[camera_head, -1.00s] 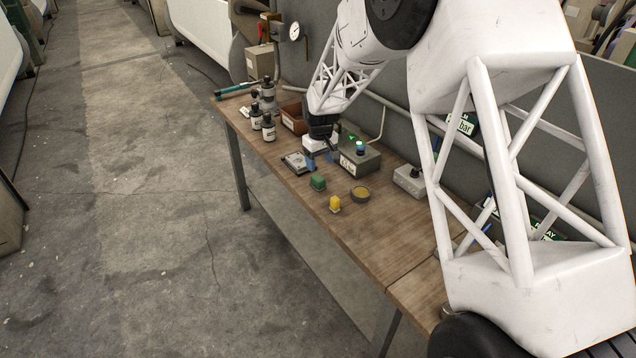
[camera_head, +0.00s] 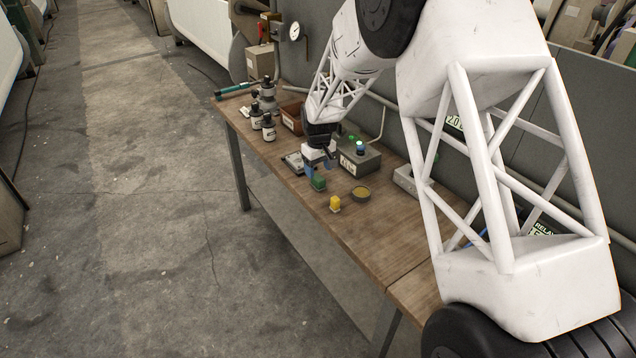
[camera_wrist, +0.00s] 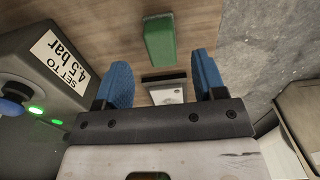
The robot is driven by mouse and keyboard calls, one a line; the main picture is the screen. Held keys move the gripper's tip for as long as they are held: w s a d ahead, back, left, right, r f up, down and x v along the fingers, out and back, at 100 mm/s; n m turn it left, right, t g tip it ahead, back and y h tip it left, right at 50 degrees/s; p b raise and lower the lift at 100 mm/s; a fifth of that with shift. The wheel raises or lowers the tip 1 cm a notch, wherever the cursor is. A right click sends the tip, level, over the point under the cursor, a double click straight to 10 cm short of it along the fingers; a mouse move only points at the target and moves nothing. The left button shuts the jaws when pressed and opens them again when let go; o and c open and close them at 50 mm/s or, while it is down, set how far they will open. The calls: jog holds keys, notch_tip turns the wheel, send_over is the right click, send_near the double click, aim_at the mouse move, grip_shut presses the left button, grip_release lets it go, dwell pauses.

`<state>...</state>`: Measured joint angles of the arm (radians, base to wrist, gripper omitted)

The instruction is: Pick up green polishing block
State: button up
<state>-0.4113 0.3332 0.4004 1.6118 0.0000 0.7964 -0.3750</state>
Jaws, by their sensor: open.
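The green polishing block (camera_head: 318,183) sits on the wooden workbench (camera_head: 352,234), near its front edge. In the wrist view the green block (camera_wrist: 159,42) lies ahead of the fingertips, roughly centred between them. My gripper (camera_head: 318,169) is just behind and above the block in the head view. Its two blue fingers (camera_wrist: 161,84) are apart with nothing held between them. I cannot tell whether a fingertip touches the block in the head view.
A grey control box (camera_head: 358,160) with a green light stands close beside my gripper. A flat dark-edged item (camera_head: 293,162) and bottles (camera_head: 269,128) stand to the left.

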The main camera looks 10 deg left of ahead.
aim_at(318, 177)
jog(key=shift+f, duration=0.15)
jog(key=shift+a+f, duration=0.15)
jog(key=shift+f, duration=2.3)
jog(key=shift+c, duration=0.5)
jog(key=c, duration=0.9)
jog(key=shift+r, duration=5.05)
